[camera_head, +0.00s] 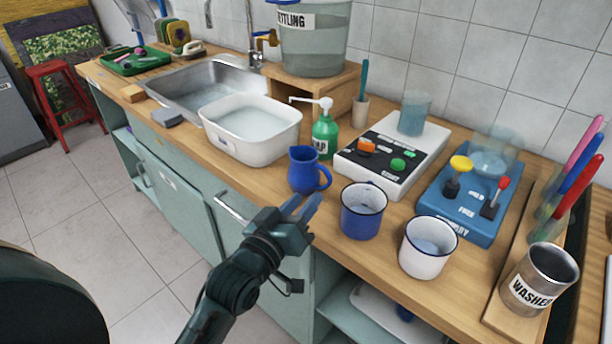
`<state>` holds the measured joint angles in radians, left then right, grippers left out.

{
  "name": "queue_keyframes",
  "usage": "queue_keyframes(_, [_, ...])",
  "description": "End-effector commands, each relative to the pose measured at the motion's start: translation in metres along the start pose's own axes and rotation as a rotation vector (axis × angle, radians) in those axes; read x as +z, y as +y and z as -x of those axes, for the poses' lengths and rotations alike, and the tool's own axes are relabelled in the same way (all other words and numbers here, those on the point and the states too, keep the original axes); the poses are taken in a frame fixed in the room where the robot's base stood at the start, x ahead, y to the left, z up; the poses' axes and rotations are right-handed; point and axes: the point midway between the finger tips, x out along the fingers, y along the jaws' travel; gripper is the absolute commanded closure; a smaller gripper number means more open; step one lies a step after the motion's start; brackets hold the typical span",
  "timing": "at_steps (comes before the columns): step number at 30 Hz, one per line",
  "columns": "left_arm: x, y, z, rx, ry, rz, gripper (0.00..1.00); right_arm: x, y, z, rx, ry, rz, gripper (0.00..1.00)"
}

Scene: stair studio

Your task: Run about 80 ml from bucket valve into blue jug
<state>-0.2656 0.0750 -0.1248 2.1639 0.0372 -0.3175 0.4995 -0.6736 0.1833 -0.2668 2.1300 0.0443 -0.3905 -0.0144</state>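The bucket (312,48), clear with a label ending in "TTLING", stands on a wooden stand at the back and holds liquid. Its brass valve (267,39) sticks out to the left, above the counter by the sink. The blue jug (303,172) stands upright on the counter near the front edge, its handle to the right. My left gripper (308,203) is just in front of and below the jug, over the counter's front edge. Its two fingers are apart with nothing between them. My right gripper is not in view.
A white basin of water (250,150) stands left of the jug. A green pump bottle (325,133) is close behind it. A blue mug (363,221) and a white mug (427,258) stand to the right. A white scale-like device (379,180) lies behind them.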

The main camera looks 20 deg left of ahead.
Motion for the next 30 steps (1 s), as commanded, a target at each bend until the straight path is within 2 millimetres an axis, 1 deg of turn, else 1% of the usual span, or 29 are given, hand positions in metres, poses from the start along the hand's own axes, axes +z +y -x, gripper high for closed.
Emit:
queue_keyframes(1, [-0.001,0.001,-0.009,0.001,0.001,0.000,0.65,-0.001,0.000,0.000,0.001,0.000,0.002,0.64])
queue_keyframes(3, [0.000,0.000,-0.017,0.001,0.001,0.000,0.65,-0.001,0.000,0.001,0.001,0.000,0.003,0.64])
queue_keyframes(8, [0.001,0.000,-0.027,0.000,-0.001,0.000,0.65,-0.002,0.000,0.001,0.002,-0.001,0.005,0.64])
queue_keyframes(10, [0.002,0.001,-0.034,0.000,-0.001,0.001,0.65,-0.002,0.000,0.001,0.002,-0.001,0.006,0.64])
queue_keyframes(15, [0.005,0.003,-0.060,0.001,-0.001,-0.001,0.65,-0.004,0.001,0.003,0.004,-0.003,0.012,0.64])
queue_keyframes(18, [0.006,0.003,-0.072,0.001,-0.001,-0.002,0.65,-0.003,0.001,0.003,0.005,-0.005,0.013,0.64])
queue_keyframes(21, [0.006,0.003,-0.076,0.001,-0.002,-0.002,0.65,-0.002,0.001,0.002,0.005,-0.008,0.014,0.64])
queue_keyframes(27, [0.007,0.002,-0.076,0.001,-0.002,-0.002,0.65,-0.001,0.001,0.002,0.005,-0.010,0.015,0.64])
queue_keyframes(30, [0.007,0.002,-0.076,0.001,-0.003,-0.002,0.73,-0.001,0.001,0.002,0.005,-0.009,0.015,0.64])
